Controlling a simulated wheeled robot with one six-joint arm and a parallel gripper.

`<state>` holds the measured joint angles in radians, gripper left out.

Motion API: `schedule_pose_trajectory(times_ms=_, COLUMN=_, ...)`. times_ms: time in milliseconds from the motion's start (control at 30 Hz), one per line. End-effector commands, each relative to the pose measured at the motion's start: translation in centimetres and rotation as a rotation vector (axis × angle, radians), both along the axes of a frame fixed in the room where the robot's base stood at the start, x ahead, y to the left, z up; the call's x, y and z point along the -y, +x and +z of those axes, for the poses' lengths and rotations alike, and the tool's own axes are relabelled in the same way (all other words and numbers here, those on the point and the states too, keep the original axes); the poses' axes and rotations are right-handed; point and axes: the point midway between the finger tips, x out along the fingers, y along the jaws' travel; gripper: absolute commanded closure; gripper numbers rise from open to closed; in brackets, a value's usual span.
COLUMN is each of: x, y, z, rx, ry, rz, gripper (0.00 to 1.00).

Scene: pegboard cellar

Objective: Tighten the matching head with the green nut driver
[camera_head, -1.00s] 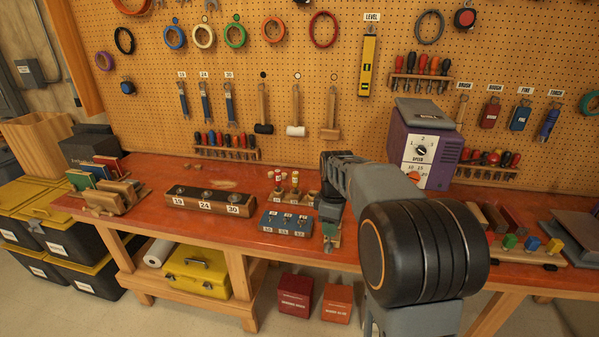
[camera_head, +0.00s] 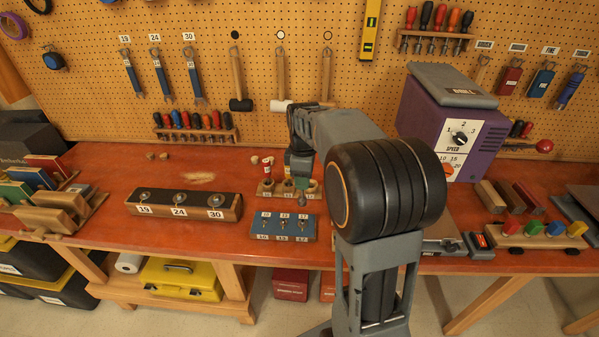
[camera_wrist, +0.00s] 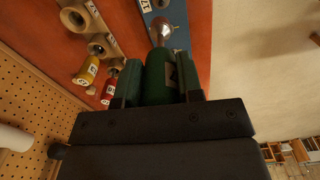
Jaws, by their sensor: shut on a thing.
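My gripper (camera_head: 301,172) is shut on the green nut driver, whose green handle (camera_wrist: 158,78) stands between the fingers in the wrist view. Its metal socket end (camera_wrist: 160,32) points away from the wrist, over the right end of the blue block (camera_wrist: 176,12). Whether it touches a head there cannot be told. In the head view the blue block (camera_head: 283,228) has several small metal heads with number labels on a sloped face.
Behind the blue block is a wooden rack (camera_wrist: 98,45) with a yellow driver (camera_wrist: 87,72) and a red driver (camera_wrist: 110,92). A dark block labelled 19, 24, 30 (camera_head: 185,204) stands left. A purple drill machine (camera_head: 440,125) stands right. The pegboard (camera_head: 215,70) rises behind.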

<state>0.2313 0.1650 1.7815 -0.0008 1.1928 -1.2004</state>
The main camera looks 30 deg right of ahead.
Motion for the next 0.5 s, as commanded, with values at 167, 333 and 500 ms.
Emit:
schedule_pose_trajectory(times_ms=167, x=0.1, y=0.0, z=-1.2, rx=0.000, ry=0.000, rz=-0.002, gripper=1.00)
schedule_pose_trajectory(times_ms=333, x=0.0, y=0.0, z=-2.7, rx=0.000, ry=0.000, rz=-0.001, gripper=1.00)
schedule_pose_trajectory(times_ms=500, x=0.0, y=0.0, z=-4.5, rx=-0.001, ry=0.001, rz=0.000, gripper=1.00)
